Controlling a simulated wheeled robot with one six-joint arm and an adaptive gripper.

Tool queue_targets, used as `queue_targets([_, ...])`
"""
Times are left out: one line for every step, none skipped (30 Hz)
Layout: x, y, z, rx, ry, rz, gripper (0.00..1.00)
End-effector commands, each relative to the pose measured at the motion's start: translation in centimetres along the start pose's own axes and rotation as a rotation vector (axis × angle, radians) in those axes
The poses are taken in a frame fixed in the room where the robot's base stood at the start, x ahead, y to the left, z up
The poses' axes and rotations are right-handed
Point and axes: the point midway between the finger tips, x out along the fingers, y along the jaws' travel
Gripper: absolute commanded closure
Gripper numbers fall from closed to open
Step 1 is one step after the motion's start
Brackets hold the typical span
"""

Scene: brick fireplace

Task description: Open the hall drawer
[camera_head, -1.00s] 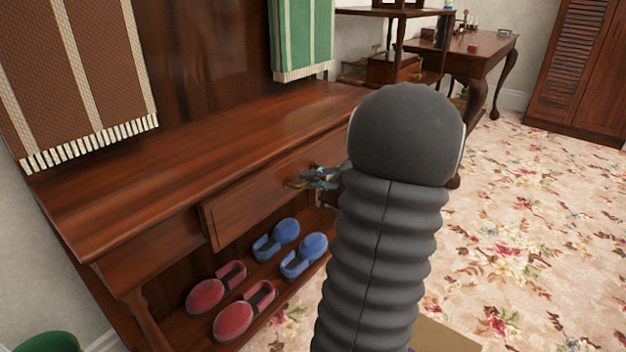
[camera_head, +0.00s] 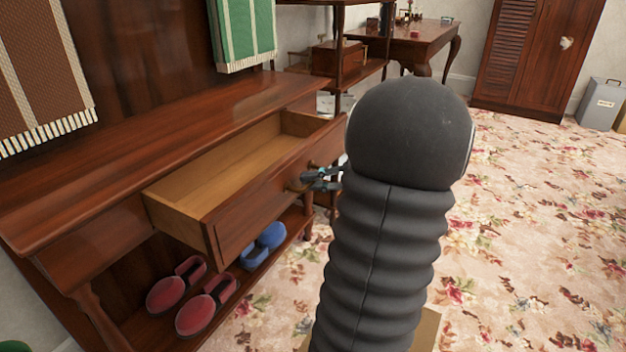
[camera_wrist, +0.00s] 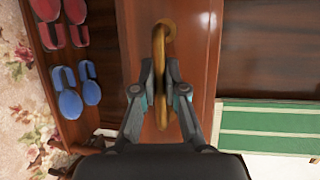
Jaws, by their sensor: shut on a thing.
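The hall drawer (camera_head: 262,205) is pulled well out of the wooden hall bench (camera_head: 110,165). Its pale wooden inside shows empty in the head view. My gripper (camera_head: 322,178) is at the drawer's front. In the wrist view my gripper (camera_wrist: 160,85) is shut on the curved brass handle (camera_wrist: 160,50), with a finger on either side of it. The drawer front (camera_wrist: 195,60) lies behind the handle. My arm hides part of the area right of the drawer in the head view.
Red shoes (camera_head: 205,305) and blue shoes (camera_head: 262,247) stand on the low shelf under the drawer. A green striped towel (camera_head: 243,35) hangs above the bench. A desk (camera_head: 420,40) and a wardrobe (camera_head: 530,60) stand farther back. The flowered carpet at right is clear.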

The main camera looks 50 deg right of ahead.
Motion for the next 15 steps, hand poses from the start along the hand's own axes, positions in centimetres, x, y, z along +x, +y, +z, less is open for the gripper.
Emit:
queue_targets([-0.02,-0.20,0.05,-0.002,-0.001,-0.002,1.00])
queue_targets([-0.02,-0.20,0.05,-0.002,-0.001,-0.002,1.00])
queue_targets([-0.02,-0.20,0.04,-0.002,-0.001,-0.003,1.00])
queue_targets([-0.02,-0.20,0.04,-0.002,-0.001,-0.003,1.00])
queue_targets([-0.01,-0.20,0.04,-0.002,-0.001,-0.003,0.82])
queue_targets([-0.01,-0.20,0.04,-0.002,-0.001,-0.002,0.72])
queue_targets([0.00,-0.19,0.04,-0.002,-0.001,-0.002,0.64])
queue_targets([0.01,-0.18,0.03,-0.002,-0.001,-0.002,0.63])
queue_targets([0.02,-0.16,0.03,-0.001,-0.001,-0.002,0.63])
queue_targets([0.03,-0.14,0.02,-0.001,-0.001,-0.002,0.63])
queue_targets([0.04,-0.13,0.02,-0.001,-0.001,-0.001,0.63])
queue_targets([0.06,-0.12,0.02,-0.001,-0.001,-0.001,0.63])
queue_targets([0.07,-0.11,0.02,-0.001,-0.001,-0.001,0.63])
queue_targets([0.07,-0.10,0.02,-0.001,-0.001,-0.001,0.63])
queue_targets([0.11,-0.10,0.03,-0.001,-0.002,-0.001,0.63])
